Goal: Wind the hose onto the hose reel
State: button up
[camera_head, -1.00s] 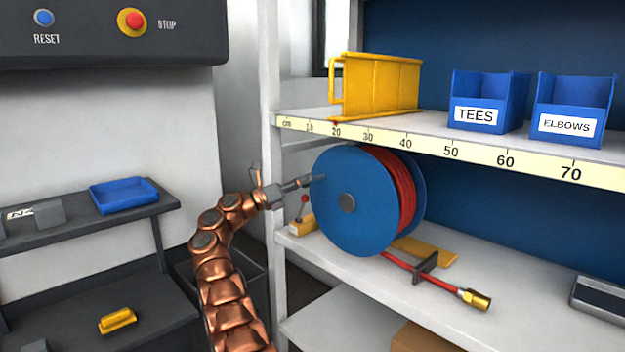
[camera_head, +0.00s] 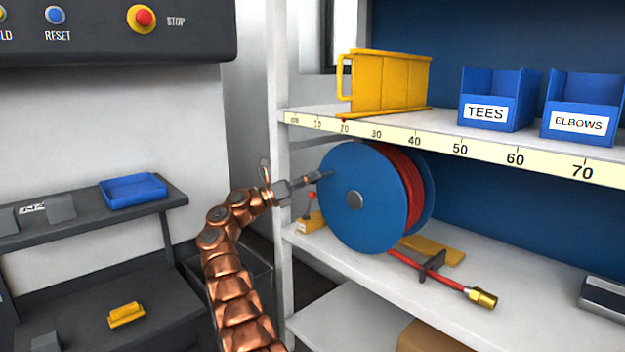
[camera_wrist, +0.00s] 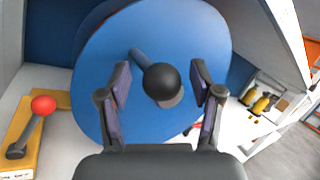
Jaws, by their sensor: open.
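The hose reel (camera_head: 350,220) stands on the middle shelf, its blue disc facing my arm. Red hose (camera_head: 412,185) is wound around its drum. The hose's free end (camera_head: 450,282) runs out low to the right, through a dark guide (camera_head: 432,264), to a brass fitting (camera_head: 482,298). My gripper (camera_head: 322,177) is at the upper left of the disc. In the wrist view, my gripper (camera_wrist: 160,80) is open, one finger on each side of the crank's black knob (camera_wrist: 161,78), with gaps visible. Whether the knob lies deep between the fingertips is unclear.
A red-knobbed lever (camera_wrist: 43,106) on a yellow base (camera_wrist: 22,140) is left of the reel. The shelf post (camera_head: 280,150) stands close to my arm. A ruled shelf edge (camera_head: 460,148) is above the reel, with blue bins (camera_head: 495,100) and a yellow rack (camera_head: 390,82).

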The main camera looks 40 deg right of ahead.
jog(key=v, duration=0.7)
jog(key=shift+a, duration=0.15)
